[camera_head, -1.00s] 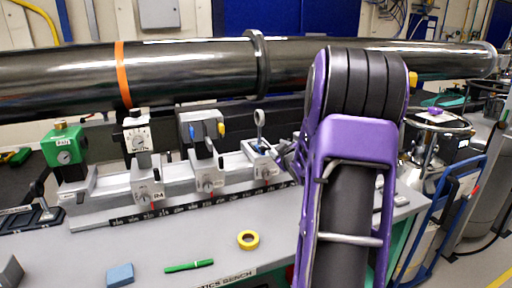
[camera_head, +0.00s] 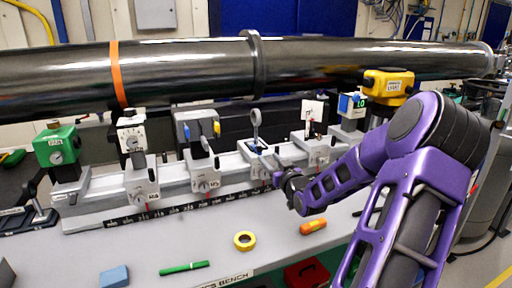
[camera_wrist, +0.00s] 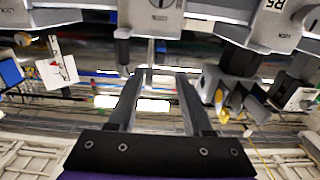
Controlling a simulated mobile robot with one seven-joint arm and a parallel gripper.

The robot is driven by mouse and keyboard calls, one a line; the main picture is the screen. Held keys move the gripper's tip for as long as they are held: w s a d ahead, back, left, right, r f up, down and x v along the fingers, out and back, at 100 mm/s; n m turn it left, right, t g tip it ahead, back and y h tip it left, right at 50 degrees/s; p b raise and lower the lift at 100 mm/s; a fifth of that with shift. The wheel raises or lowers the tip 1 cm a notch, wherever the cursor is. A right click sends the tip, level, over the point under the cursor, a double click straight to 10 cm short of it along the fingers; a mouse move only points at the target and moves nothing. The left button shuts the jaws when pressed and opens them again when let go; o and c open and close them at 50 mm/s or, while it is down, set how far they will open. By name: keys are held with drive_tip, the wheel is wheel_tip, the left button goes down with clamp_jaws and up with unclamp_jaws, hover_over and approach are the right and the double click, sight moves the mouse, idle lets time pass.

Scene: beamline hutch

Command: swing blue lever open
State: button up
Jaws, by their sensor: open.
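The blue lever (camera_head: 187,131) is small and upright on the front of a grey box-shaped unit (camera_head: 194,118) on the bench rail. A yellow lever (camera_head: 217,128) stands beside it on the right. My gripper (camera_head: 281,182) is right of and below this unit, in front of the rail, and does not touch the levers. In the wrist view, my gripper's two fingers (camera_wrist: 160,74) are apart with nothing held between them. A yellow part (camera_wrist: 219,97) shows to their right there; I cannot clearly make out the blue lever in that view.
A ring on a post (camera_head: 257,124), with a small blue part below it, stands close behind my gripper. A long black pipe (camera_head: 190,68) runs above the rail. A yellow tape roll (camera_head: 244,241), green pen (camera_head: 184,267) and orange item (camera_head: 313,226) lie on the bench front.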

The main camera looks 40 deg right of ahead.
sight(256, 149)
drive_tip(key=x, duration=1.2)
drive_tip(key=shift+a, duration=0.1)
clamp_jaws()
